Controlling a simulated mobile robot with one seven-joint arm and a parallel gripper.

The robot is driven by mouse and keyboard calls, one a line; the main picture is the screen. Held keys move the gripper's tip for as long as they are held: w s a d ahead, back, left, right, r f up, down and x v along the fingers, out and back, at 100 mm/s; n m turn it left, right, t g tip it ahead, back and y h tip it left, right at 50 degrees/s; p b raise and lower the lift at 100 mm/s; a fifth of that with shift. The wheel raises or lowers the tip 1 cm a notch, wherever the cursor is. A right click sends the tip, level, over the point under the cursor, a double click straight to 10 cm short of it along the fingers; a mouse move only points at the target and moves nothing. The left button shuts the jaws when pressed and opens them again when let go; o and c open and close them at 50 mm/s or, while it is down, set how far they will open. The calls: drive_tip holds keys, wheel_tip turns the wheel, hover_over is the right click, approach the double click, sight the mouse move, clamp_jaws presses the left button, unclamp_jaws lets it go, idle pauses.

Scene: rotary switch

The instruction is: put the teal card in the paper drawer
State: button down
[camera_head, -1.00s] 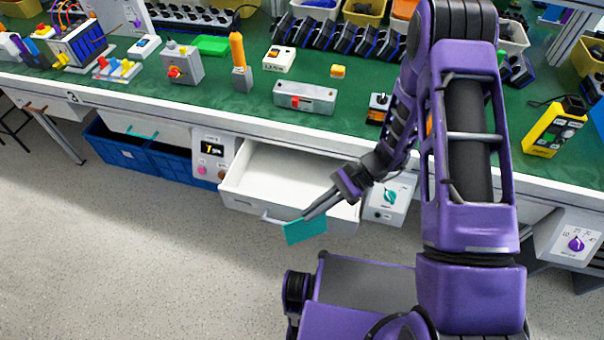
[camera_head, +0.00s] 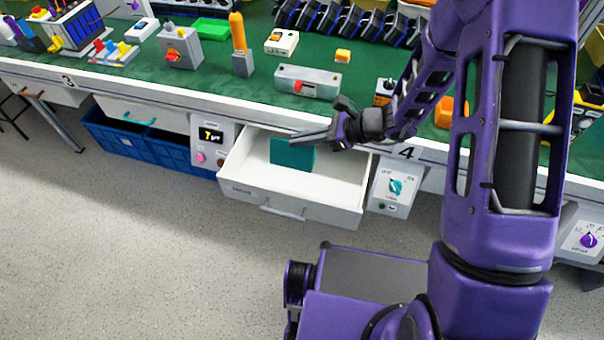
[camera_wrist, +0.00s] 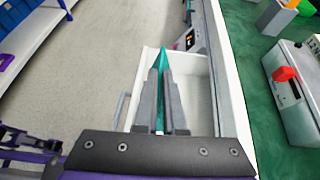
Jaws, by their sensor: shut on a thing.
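The teal card (camera_head: 292,154) is held between the fingertips of my gripper (camera_head: 306,137). In the head view it hangs upright over the open white drawer (camera_head: 345,186), with its lower edge at or inside the drawer opening. I cannot tell whether it touches the drawer floor. In the wrist view my gripper (camera_wrist: 160,105) is shut on the card (camera_wrist: 166,66), which shows nearly edge-on between the fingers. The drawer (camera_wrist: 196,75) lies beneath and appears otherwise empty. A small label on its front is too small to read.
The green bench top (camera_head: 210,75) overhangs just behind the drawer. A grey box with a red switch (camera_head: 307,84) stands on it. A panel with a teal knob (camera_head: 395,187) is right of the drawer. A panel with a small display (camera_head: 211,146) is left. Blue bins (camera_head: 150,146) sit further left.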

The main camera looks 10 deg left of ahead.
drive_tip(key=shift+s+a+r, duration=0.1)
drive_tip(key=shift+s+r, duration=0.15)
drive_tip(key=shift+s+f, duration=0.1)
drive_tip(key=shift+f, duration=0.2)
wheel_tip(320, 180, down, 17)
drive_tip(key=b, duration=0.3)
drive_tip(key=shift+f, duration=0.15)
drive_tip(key=c, duration=1)
unclamp_jaws()
